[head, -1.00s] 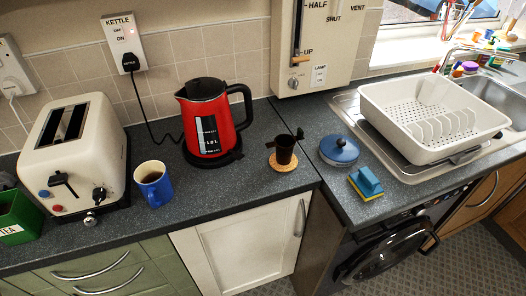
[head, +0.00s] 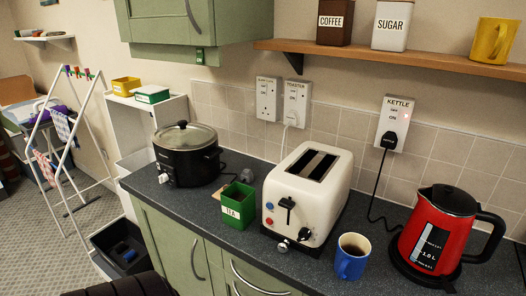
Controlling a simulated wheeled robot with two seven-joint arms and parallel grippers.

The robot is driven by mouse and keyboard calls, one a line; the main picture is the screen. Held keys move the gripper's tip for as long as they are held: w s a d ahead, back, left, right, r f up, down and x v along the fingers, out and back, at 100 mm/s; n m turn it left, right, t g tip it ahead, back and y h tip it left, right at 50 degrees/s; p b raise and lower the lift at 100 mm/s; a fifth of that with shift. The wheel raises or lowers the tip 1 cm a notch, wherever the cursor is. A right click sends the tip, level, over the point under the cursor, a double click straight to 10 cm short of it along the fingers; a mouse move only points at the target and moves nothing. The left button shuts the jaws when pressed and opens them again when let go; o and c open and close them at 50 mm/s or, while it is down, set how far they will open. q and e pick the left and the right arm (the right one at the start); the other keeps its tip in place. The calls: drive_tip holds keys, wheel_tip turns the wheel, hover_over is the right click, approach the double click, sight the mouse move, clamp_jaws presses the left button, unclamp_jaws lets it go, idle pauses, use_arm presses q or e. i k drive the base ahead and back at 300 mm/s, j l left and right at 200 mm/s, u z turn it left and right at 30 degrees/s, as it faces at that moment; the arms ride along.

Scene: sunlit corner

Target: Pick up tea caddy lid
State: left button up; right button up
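The green tea caddy (head: 238,206), labelled TEA, stands on the dark worktop between the slow cooker and the toaster. Its top looks open, with a dark inside. I cannot make out a separate lid for certain in this view. A small grey object (head: 247,175) sits just behind the caddy, too small to identify. Neither gripper is in view. A dark ribbed shape at the bottom left edge may be part of my own arm; it shows no fingers.
The black slow cooker (head: 187,154) is left of the caddy; the cream toaster (head: 309,196), blue mug (head: 352,257) and red kettle (head: 437,236) are right. A shelf (head: 400,57) holds canisters above. A black crate (head: 122,247) and a drying rack (head: 65,135) stand left.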

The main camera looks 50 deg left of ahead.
sight(216, 196)
drive_tip(key=u, duration=1.8)
drive_tip(key=i+j+z, duration=0.1)
drive_tip(key=j, duration=0.2)
drive_tip(key=i+j, duration=0.1)
drive_tip(key=j, duration=0.2)
drive_tip(key=i+j, duration=0.2)
drive_tip(key=j, duration=0.2)
drive_tip(key=i+j, duration=0.2)
drive_tip(key=j, duration=0.2)
drive_tip(key=i+j, duration=0.25)
drive_tip(key=j, duration=0.15)
drive_tip(key=z, duration=0.05)
